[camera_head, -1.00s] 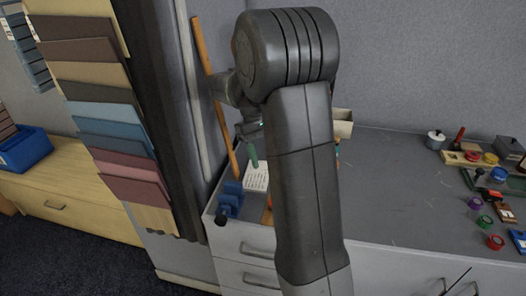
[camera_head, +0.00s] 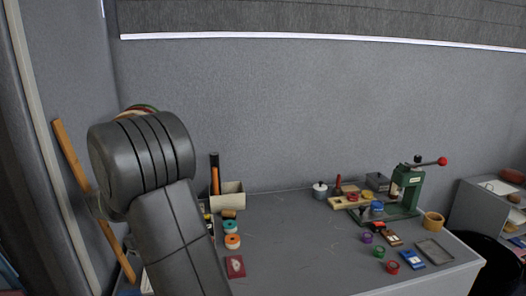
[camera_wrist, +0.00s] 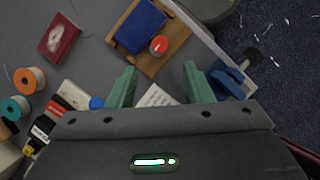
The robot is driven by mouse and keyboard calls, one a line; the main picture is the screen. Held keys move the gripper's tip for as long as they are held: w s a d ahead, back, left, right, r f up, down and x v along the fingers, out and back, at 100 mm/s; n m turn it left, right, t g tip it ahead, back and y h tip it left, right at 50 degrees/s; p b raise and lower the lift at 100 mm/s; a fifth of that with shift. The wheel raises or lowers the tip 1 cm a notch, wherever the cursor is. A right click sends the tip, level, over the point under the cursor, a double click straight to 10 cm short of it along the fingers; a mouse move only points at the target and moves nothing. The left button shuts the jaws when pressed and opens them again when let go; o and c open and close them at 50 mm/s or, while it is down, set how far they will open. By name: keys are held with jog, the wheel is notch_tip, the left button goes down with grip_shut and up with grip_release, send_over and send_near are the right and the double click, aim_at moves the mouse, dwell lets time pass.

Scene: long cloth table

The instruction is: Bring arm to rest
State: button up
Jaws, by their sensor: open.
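My arm fills the left of the head view, and its body hides my gripper there. In the wrist view my gripper (camera_wrist: 160,86) shows as two green fingers spread well apart, with nothing between them but the scene below. Below the fingers is a white printed card (camera_wrist: 158,97), partly hidden by the gripper body. A wooden block with a blue pad (camera_wrist: 140,27) and a red round knob (camera_wrist: 158,45) lies beyond the fingertips. A blue tool (camera_wrist: 229,79) is close by the right finger; I cannot tell whether they touch.
A dark red card (camera_head: 235,267), spools (camera_head: 232,241) and a beige holder (camera_head: 228,196) are right of my arm. A green press (camera_head: 399,198), colored rolls (camera_head: 379,252) and a grey tray (camera_head: 434,251) stand farther right. The grey tabletop (camera_head: 300,235) between is mostly clear. A wooden stick (camera_head: 75,160) leans left.

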jog(key=x, duration=0.9)
jog(key=shift+s+d+f, duration=0.1)
jog(key=shift+f, duration=0.2)
